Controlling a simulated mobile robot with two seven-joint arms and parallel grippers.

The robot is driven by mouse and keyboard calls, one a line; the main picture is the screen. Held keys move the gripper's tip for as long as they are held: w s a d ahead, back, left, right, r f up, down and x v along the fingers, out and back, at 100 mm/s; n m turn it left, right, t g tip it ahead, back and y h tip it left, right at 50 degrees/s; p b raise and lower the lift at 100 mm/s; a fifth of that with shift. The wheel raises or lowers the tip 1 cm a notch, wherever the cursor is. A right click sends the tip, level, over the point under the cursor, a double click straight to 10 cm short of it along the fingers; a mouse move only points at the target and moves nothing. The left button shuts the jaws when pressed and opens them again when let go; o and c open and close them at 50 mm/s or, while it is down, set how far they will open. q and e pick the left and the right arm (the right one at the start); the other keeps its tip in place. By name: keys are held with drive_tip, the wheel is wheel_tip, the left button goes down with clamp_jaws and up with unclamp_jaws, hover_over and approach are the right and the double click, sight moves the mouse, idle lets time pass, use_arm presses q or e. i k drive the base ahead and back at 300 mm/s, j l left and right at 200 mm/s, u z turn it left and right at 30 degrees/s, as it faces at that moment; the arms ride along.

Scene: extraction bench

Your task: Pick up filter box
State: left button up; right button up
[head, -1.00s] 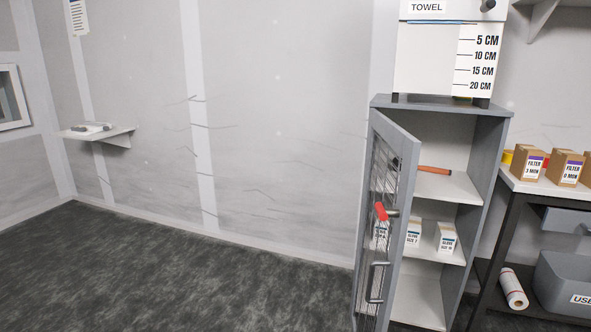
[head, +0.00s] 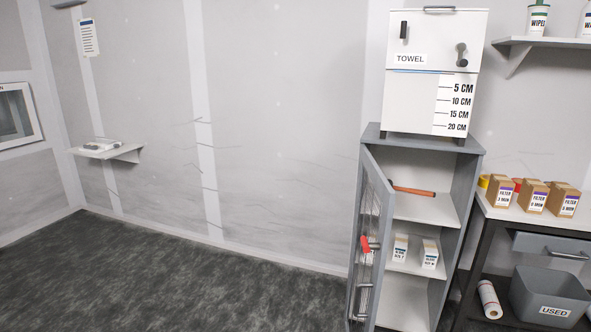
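Brown filter boxes stand in a row on the white bench top (head: 490,205) at the right of the head view. The left one (head: 497,193) has a purple-edged label that seems to read "FILTER 3 MON". The middle box (head: 532,198) and the right box (head: 564,201) also carry filter labels, whose small text is hard to read. All three look upright. Neither of my grippers shows in the view.
A grey cabinet (head: 470,180) with its mesh door (head: 371,240) open stands left of the bench. A towel dispenser (head: 412,103) is on top. A grey "USED" bin (head: 548,290) and a paper roll (head: 489,299) sit below the bench. The floor at left is clear.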

sight(533, 195)
drive_tip(key=z, duration=1.4)
drive_tip(key=i+l+u, duration=0.15)
drive_tip(key=i+l, duration=1.05)
drive_tip(key=i+l+u, duration=0.1)
drive_tip(key=i+l, duration=1.15)
